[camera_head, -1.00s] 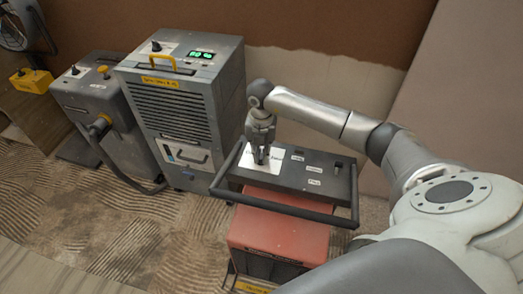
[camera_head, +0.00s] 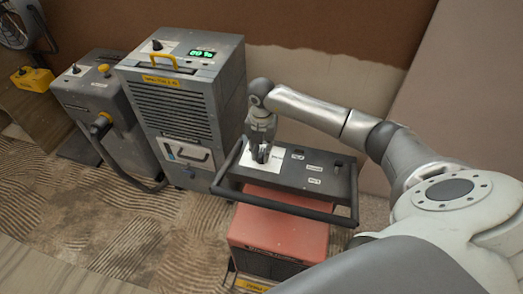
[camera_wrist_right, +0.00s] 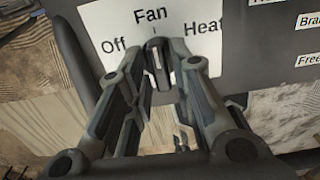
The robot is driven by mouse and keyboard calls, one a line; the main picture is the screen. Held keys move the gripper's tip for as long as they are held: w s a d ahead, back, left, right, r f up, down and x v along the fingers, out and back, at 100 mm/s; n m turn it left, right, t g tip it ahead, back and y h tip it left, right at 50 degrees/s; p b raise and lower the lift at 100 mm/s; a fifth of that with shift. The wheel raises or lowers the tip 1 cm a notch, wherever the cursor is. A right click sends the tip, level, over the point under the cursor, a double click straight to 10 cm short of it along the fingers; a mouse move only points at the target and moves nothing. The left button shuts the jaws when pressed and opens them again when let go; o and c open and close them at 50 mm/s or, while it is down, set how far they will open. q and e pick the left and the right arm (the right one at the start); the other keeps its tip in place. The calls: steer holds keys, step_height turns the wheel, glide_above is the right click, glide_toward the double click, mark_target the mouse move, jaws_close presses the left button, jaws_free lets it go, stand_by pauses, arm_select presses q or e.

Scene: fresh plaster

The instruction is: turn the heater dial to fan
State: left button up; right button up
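The heater (camera_head: 280,236) is a red box with a dark top panel. On the panel a white label (camera_wrist_right: 98,22) reads Off, Fan and Heat. The small dark heater dial (camera_wrist_right: 157,60) has a pale pointer line. The line points up toward the tick under Fan. My right gripper (camera_head: 260,156) is over the label, pointing down. In the wrist view the right gripper's fingertips (camera_wrist_right: 156,62) are on either side of the dial and appear closed on it. The fingers hide the dial in the head view. My left gripper is not in view.
A black bar handle (camera_head: 290,209) runs around the heater panel. A tall grey dehumidifier-like unit (camera_head: 225,95) with a green display stands to the left. A grey machine with a hose (camera_head: 90,97) stands further left. Bare floor (camera_head: 140,230) lies in front.

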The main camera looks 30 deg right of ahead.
mark_target(262, 154)
steer(key=shift+o, duration=0.7)
steer(key=shift+r, duration=0.1)
step_height(262, 154, up, 12)
steer(key=shift+s+f, duration=0.1)
steer(key=shift+f, duration=0.1)
stand_by(0.3)
